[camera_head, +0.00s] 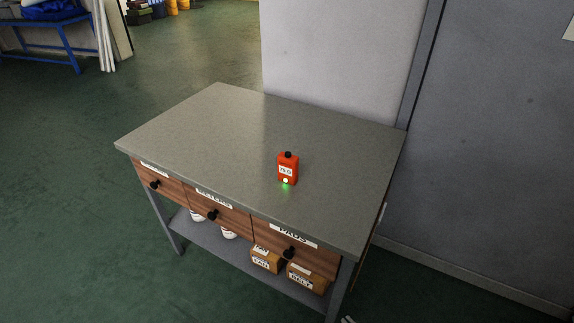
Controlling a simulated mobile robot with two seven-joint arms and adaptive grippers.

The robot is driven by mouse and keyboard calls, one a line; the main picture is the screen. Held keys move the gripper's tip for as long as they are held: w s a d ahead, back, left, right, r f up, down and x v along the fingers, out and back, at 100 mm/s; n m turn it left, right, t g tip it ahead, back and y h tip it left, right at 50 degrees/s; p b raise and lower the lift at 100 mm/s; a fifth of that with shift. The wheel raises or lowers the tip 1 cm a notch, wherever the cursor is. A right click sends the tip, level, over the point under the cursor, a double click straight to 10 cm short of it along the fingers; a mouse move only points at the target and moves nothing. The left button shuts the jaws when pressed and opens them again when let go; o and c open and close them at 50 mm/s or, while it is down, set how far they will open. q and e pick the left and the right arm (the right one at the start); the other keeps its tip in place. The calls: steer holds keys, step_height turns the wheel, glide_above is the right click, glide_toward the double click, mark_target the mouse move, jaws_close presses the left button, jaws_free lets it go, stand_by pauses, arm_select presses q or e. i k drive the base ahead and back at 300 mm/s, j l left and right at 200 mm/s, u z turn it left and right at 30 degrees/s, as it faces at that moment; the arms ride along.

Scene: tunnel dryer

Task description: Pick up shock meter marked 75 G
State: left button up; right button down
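A small orange-red box-shaped meter (288,167) stands upright on the grey top of a workbench (230,125), right of its middle. It has a black knob on top, a white label on its front and a lit green light near its base. The label is too small to read with certainty. No other meter shows on the bench top. Neither of my grippers shows clearly; a small pale grey piece at the bottom edge, right of the bench, is too cut off to identify.
The bench has three labelled drawers with black knobs, all shut. Its lower shelf (255,272) holds white containers and brown boxes (306,278). A pale wall panel (335,55) and a grey wall (490,130) stand behind and right. The rest of the bench top is clear.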

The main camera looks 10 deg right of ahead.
mark_target(288, 167)
steer(key=i+j+z, duration=0.1)
steer(key=j+z, duration=0.3)
steer(key=i+j+z, duration=0.1)
steer(key=z, duration=0.25)
steer(key=j+z, duration=0.4)
